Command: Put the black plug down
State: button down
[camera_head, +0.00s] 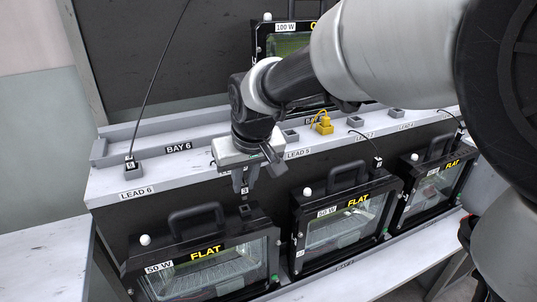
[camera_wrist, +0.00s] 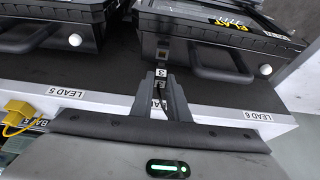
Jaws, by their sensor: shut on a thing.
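My gripper (camera_head: 243,178) points down in front of the shelf edge, above the back of the left 50 W floodlight housing (camera_head: 205,262). It is shut on the black plug (camera_head: 245,190), which carries a small white number label. In the wrist view, the plug (camera_wrist: 161,73) shows between the two grey fingertips, with the housing (camera_wrist: 215,45) just beyond it. A small dark socket block (camera_head: 244,210) shows just below the plug on the housing. I cannot tell whether plug and socket touch. The plug's upper part is hidden by the fingers.
The shelf (camera_head: 110,185) carries holder blocks; the LEAD 6 block (camera_head: 132,167) holds a corded plug. A yellow plug (camera_head: 323,122) stands behind my gripper, right of an empty-looking block (camera_head: 291,135). A middle housing (camera_head: 345,225) and right housing (camera_head: 435,185) stand alongside, with upright handles.

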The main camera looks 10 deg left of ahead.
jog(key=r, duration=0.2)
jog(key=r+p, duration=0.1)
jog(key=r, duration=0.1)
jog(key=w+r, duration=0.1)
jog(key=r, duration=0.1)
jog(key=shift+a+r, duration=0.25)
jog(key=shift+a, duration=0.1)
jog(key=w+a+r+p, duration=0.2)
jog(key=w+a+r, duration=0.4)
jog(key=w+r, duration=0.3)
jog(key=f+b, duration=0.1)
jog(key=f, duration=0.3)
jog(key=f+b, duration=0.2)
jog(key=f, duration=0.3)
jog(key=shift+w+d+f, duration=0.15)
jog(key=shift+d+f, duration=0.05)
jog(key=shift+f, duration=0.1)
jog(key=shift+f, duration=0.2)
jog(key=c, duration=1.7)
grip_release()
